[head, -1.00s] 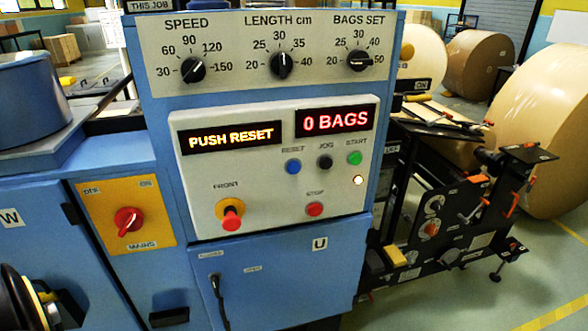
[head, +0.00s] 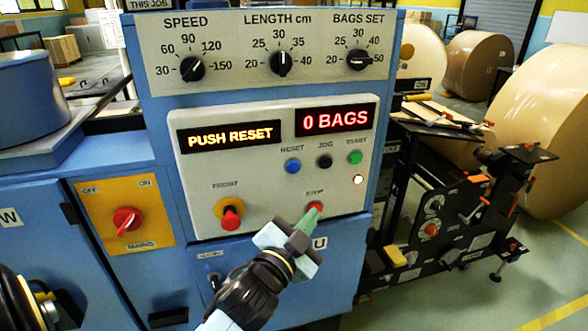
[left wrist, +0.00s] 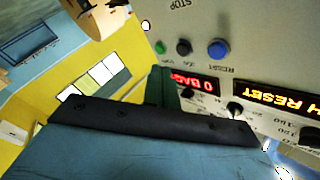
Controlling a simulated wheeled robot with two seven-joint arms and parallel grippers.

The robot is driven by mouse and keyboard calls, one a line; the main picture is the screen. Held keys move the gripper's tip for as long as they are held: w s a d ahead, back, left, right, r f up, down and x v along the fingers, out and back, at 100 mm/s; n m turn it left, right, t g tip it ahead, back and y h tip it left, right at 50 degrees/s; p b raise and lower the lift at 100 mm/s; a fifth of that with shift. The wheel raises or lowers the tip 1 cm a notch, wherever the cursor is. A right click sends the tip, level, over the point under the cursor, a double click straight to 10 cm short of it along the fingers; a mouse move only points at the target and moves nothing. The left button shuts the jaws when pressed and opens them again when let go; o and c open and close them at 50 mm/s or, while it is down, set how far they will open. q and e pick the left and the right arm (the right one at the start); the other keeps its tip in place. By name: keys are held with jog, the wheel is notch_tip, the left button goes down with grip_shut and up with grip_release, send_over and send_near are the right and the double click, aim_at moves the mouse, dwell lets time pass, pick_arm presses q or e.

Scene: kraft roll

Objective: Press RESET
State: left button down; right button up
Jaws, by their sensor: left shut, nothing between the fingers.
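The blue RESET button (head: 292,166) is on the white panel of the blue machine, left of the black JOG button (head: 325,161) and green START button (head: 355,157). RESET also shows in the left wrist view (left wrist: 217,50), upside down. My left gripper (head: 314,212) is shut and empty. Its green tips are in front of the lower panel, covering most of the red STOP button (head: 317,205), below and right of RESET. I cannot tell whether they touch the panel. In the left wrist view the fingers (left wrist: 164,75) sit near the green button. My right gripper is not in view.
The amber display (head: 230,137) reads PUSH RESET and the red one (head: 336,119) reads 0 BAGS. A red knob (head: 231,219) sticks out at lower left of the panel. A red MAINS switch (head: 127,220) is farther left. A lamp (head: 358,180) glows below START.

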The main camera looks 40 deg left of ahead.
aim_at(293, 167)
pick_arm(q)
jog(key=shift+t, duration=0.4)
jog(key=r, duration=0.2)
jog(key=s+r, duration=0.1)
jog(key=r, duration=0.1)
jog(key=shift+a, duration=0.1)
jog(key=w+a, duration=0.2)
jog(key=a, duration=0.1)
jog(key=w+a, duration=0.3)
jog(key=shift+w+a, duration=0.35)
dwell(0.6)
jog(key=shift+w+a, duration=0.1)
dwell(1.0)
jog(key=shift+w+a+p, duration=0.15)
jog(key=shift+a+p, duration=0.05)
jog(key=shift+p, duration=0.15)
